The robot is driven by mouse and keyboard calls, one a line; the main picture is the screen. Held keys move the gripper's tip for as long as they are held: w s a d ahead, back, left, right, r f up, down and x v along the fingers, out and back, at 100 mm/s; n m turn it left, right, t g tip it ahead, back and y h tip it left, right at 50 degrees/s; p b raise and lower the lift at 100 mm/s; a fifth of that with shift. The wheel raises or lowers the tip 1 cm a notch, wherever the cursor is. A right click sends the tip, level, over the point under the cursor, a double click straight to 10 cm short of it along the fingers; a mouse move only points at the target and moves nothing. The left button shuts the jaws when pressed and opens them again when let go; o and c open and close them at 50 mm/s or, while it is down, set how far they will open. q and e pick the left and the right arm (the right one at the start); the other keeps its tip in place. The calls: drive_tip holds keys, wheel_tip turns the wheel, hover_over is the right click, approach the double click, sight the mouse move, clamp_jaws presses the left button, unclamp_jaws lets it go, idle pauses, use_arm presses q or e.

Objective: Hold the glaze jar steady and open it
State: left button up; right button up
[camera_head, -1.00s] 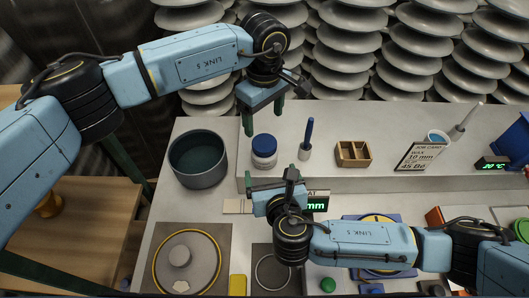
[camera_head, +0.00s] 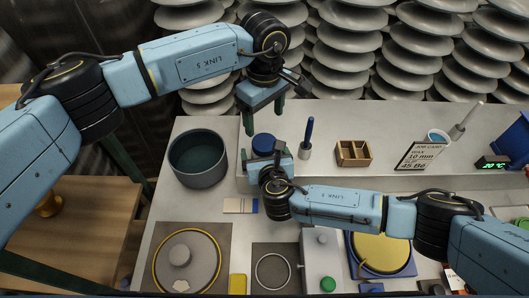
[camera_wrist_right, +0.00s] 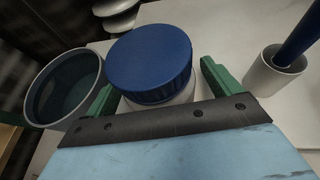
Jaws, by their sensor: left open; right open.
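The glaze jar is white with a blue screw lid (camera_head: 264,142). It stands upright on the raised grey shelf; its body is mostly hidden by my right gripper in the head view. In the right wrist view the lid (camera_wrist_right: 150,62) and part of the white body show. My right gripper (camera_head: 262,158) is open at the jar's near side, with one green finger to each side of the jar in the wrist view; I cannot tell whether they touch it. My left gripper (camera_head: 264,115) is open and empty, fingers pointing down, above and just behind the jar.
A dark grey pot (camera_head: 198,158) stands left of the jar. A blue-handled tool in a white cup (camera_head: 305,152) stands close on the right, then a wooden box (camera_head: 353,153) and a job card (camera_head: 419,156). My right forearm crosses the bench front.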

sight(264, 142)
drive_tip(key=shift+c, duration=0.4)
drive_tip(key=c, duration=1.7)
use_arm(q)
drive_tip(key=shift+m, duration=0.5)
use_arm(e)
clamp_jaws()
use_arm(q)
drive_tip(key=shift+m, duration=1)
drive_tip(key=shift+f+m, duration=0.15)
drive_tip(key=shift+m, duration=0.55)
wheel_tip(264, 142, down, 8)
drive_tip(key=shift+r, duration=0.1)
